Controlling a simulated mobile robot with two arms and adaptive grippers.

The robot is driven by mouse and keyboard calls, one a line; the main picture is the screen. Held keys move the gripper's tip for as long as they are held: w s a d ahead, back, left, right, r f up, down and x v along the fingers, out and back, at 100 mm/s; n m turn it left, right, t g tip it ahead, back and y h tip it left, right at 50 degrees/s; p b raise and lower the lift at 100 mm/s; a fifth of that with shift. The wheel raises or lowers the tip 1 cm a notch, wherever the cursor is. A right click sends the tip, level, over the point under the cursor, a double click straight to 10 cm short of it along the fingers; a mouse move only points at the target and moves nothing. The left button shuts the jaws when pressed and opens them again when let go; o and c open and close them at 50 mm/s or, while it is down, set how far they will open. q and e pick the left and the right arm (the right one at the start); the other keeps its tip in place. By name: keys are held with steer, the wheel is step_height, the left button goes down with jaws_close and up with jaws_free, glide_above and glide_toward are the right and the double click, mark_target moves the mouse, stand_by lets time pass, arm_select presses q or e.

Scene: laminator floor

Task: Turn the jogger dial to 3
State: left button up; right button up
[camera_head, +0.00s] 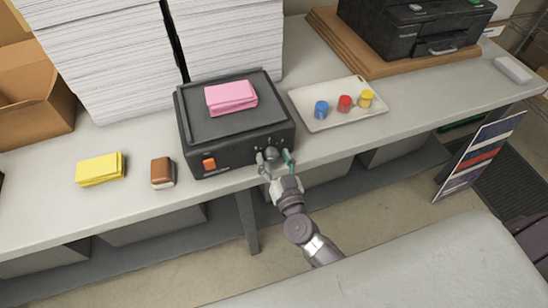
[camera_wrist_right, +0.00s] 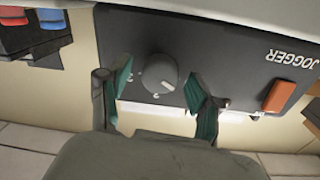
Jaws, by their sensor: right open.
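The jogger (camera_head: 234,122) is a dark box on the table with an orange switch (camera_head: 209,164) at the left of its front. In the right wrist view its grey round dial (camera_wrist_right: 160,73) sits on the dark front panel, with small white marks around it that are too small to read surely. My right gripper (camera_head: 275,158) is at the right part of the jogger's front. In the right wrist view its two green-padded fingers (camera_wrist_right: 160,95) are open, one on each side of the dial, with gaps between. My left gripper is not in view.
A pink pad (camera_head: 231,97) lies on the jogger. A tray (camera_head: 313,126) with blue, red and yellow items stands to its right. A yellow block (camera_head: 100,169) and a brown-and-white block (camera_head: 162,172) lie to its left. Paper stacks (camera_head: 103,58) and a black printer (camera_head: 415,28) stand behind.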

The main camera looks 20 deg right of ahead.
steer(key=c, duration=1.1)
steer(key=shift+c, duration=0.2)
